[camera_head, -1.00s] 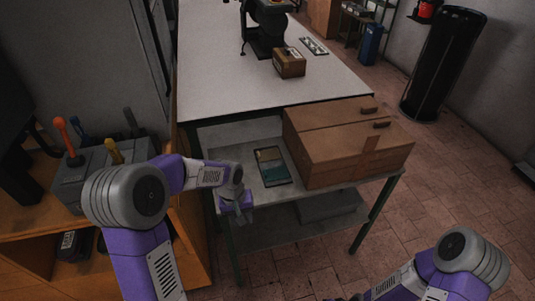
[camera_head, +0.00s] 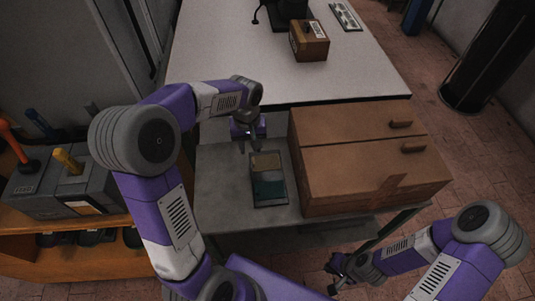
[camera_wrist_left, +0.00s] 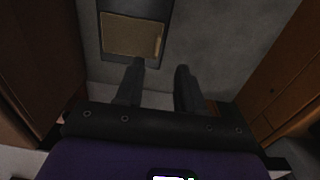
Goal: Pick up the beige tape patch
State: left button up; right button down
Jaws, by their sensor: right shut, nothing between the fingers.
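The beige tape patch (camera_head: 266,161) lies in the far part of a dark flat tray (camera_head: 285,203) on the grey side table. A teal patch (camera_head: 269,189) lies nearer in the same tray. My left gripper (camera_head: 249,148) hangs just beyond the tray's far left corner, pointing down, open and empty. In the left wrist view the beige patch (camera_wrist_left: 131,36) shows at the top, ahead of the two spread fingers (camera_wrist_left: 158,82), apart from them. My right gripper (camera_head: 335,272) is shut and empty, low in the head view in front of the side table.
A grey toolbox (camera_head: 60,190) stands at left. Bare side-table surface (camera_head: 222,185) lies left of the tray.

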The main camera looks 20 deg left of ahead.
aim_at(254, 160)
pick_arm(q)
notch_tip(254, 160, down, 2)
jog(key=shift+s+d, duration=0.1)
jog(key=shift+s, duration=0.05)
jog(key=f, duration=0.1)
jog(key=f+b, duration=0.1)
jog(key=f, duration=0.1)
jog(key=f+b, duration=0.1)
jog(key=shift+d+f, duration=0.2)
jog(key=shift+d, duration=0.1)
jog(key=shift+c, duration=0.4)
grip_shut()
